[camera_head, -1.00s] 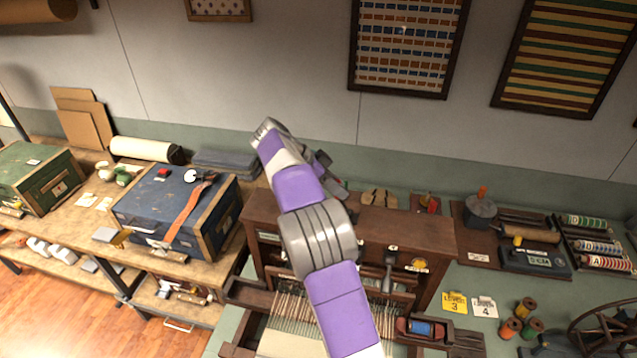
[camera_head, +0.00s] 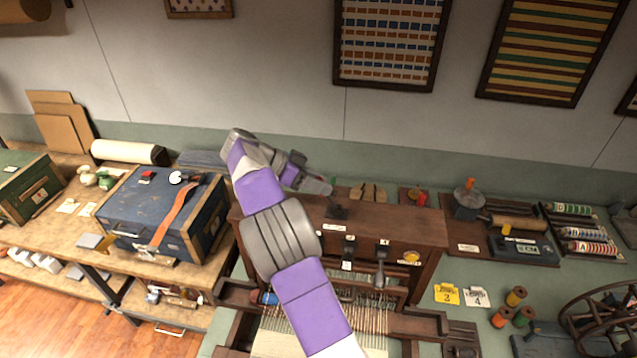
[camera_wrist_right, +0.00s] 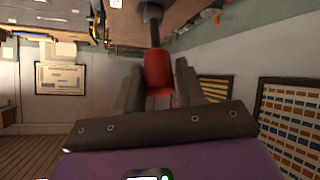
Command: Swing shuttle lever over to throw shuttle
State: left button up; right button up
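The wooden loom (camera_head: 395,228) stands on the bench in the head view. Its shuttle lever (camera_head: 337,211) rises from the loom top, its upper part hidden by my right gripper (camera_head: 324,188). In the right wrist view the lever's red knob (camera_wrist_right: 158,74) on a dark rod lies between the fingers of my right gripper (camera_wrist_right: 157,84), which appear closed against its sides. The shuttle with a blue bobbin (camera_head: 265,298) sits at the left end of its track, partly behind my arm. My left gripper is not in view.
A blue trunk (camera_head: 150,222) stands on the bench to the left. To the right are number cards (camera_head: 447,293), thread spools (camera_head: 516,297) and a spinning wheel (camera_head: 600,315). Two small levers (camera_head: 380,262) stand on the loom front.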

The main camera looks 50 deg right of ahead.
jog(key=o, duration=0.3)
jog(key=shift+f, duration=0.1)
jog(key=v, duration=0.7)
jog(key=shift+w+a+p, duration=0.2)
jog(key=shift+a+p, duration=0.05)
jog(key=shift+p, duration=0.1)
dwell(0.5)
